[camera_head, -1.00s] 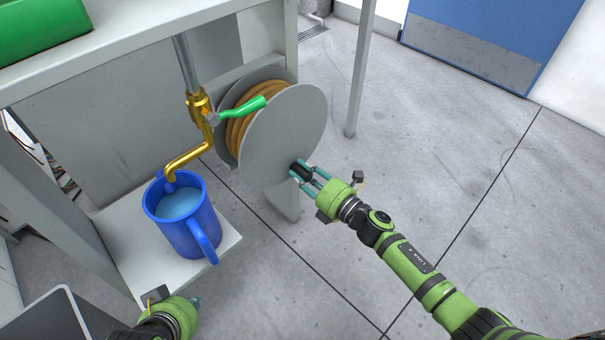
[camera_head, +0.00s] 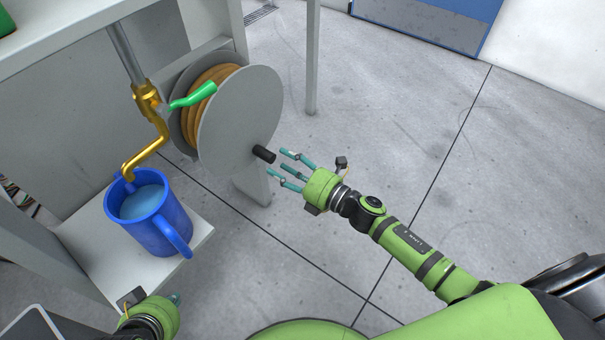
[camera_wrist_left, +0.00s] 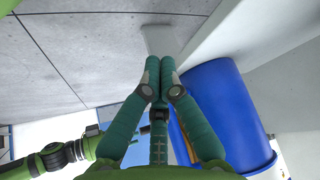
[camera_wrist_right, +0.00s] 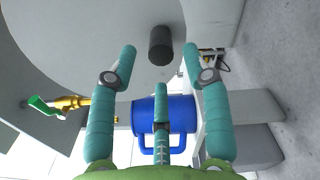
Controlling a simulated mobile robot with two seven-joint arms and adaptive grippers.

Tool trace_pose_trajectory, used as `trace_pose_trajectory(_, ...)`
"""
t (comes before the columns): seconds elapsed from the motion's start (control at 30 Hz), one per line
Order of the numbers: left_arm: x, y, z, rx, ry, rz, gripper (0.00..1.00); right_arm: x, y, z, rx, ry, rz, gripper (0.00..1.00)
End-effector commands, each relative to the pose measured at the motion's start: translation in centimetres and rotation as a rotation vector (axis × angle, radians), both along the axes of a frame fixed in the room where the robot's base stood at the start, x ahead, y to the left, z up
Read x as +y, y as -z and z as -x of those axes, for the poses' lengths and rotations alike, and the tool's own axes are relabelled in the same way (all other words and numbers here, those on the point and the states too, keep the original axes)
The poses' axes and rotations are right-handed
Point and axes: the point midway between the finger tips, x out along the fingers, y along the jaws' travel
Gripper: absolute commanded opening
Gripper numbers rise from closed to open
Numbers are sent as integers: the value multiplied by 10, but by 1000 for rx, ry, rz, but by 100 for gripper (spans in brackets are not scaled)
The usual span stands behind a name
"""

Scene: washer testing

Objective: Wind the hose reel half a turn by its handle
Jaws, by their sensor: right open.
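The hose reel (camera_head: 243,112) is a grey disc with an orange hose (camera_head: 196,112) wound behind it, mounted beside a grey table frame. Its handle (camera_head: 264,154) is a short black cylinder standing out near the disc's lower right edge. My right gripper (camera_head: 291,165) is open and empty, a short way to the right of the handle and apart from it. In the right wrist view the handle (camera_wrist_right: 160,45) lies beyond and between the spread fingertips. My left gripper (camera_head: 177,299) is low at the left, near the shelf. In the left wrist view its fingertips (camera_wrist_left: 160,64) are together with nothing between them.
A blue mug (camera_head: 150,212) with liquid stands on a low white shelf (camera_head: 197,238) under a brass tap (camera_head: 147,150) with a green lever (camera_head: 193,96). A table leg (camera_head: 312,60) stands behind the reel. The floor to the right is clear.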

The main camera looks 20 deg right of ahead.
Motion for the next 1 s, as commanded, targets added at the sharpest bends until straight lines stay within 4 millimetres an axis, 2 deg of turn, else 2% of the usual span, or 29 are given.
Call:
trace_pose_trajectory(0.03,0,0,0,0,0,0,0,-7,1,10,2,-1,2,49)
trace_pose_trajectory(0.2,0,0,0,0,0,0,0,-25,1,35,1,0,0,49)
trace_pose_trajectory(0.4,0,0,0,0,0,0,0,-35,-1,49,-2,-1,0,49)
trace_pose_trajectory(1.0,0,0,0,0,0,0,0,-37,-2,50,3,7,-8,49)
